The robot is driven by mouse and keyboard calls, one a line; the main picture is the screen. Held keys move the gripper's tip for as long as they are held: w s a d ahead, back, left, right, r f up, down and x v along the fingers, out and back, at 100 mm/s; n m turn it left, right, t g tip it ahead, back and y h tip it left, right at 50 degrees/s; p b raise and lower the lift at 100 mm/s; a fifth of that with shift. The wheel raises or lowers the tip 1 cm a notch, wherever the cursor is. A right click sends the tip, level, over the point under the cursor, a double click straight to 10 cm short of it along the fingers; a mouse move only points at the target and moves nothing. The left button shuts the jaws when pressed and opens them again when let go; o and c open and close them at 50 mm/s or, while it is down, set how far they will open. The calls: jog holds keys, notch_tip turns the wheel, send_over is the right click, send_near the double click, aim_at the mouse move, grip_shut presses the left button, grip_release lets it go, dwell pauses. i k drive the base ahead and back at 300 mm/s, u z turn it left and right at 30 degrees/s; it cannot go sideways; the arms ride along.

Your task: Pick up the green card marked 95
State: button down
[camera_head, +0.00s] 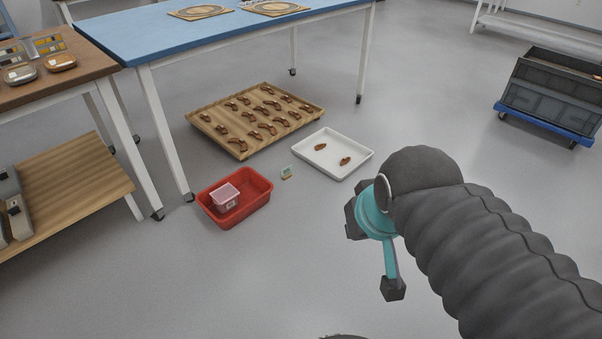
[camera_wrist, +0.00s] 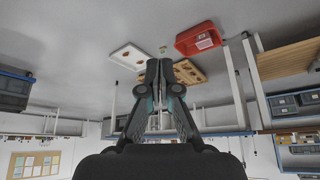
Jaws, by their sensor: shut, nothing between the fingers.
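A small green card (camera_head: 286,172) stands on the grey floor between the red bin and the white tray. Its number is too small to read. In the wrist view, which is upside down, the card (camera_wrist: 163,50) shows just beyond my fingertips, small and far off. My gripper (camera_wrist: 159,68) is shut and empty, its two fingers together. In the head view my gripper is mostly hidden by my own wrist, to the right of the card and nearer the camera.
The red bin (camera_head: 262,185) holds a pink-white box (camera_head: 225,195). The white tray (camera_head: 360,163) holds two brown sherds, and a wooden board (camera_head: 203,131) bears several more. A blue table (camera_head: 170,35) stands behind. The floor in front is clear.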

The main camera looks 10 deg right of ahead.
aim_at(286, 173)
jog(key=z, duration=0.7)
jog(key=i, duration=1.75)
jog(key=u, duration=0.7)
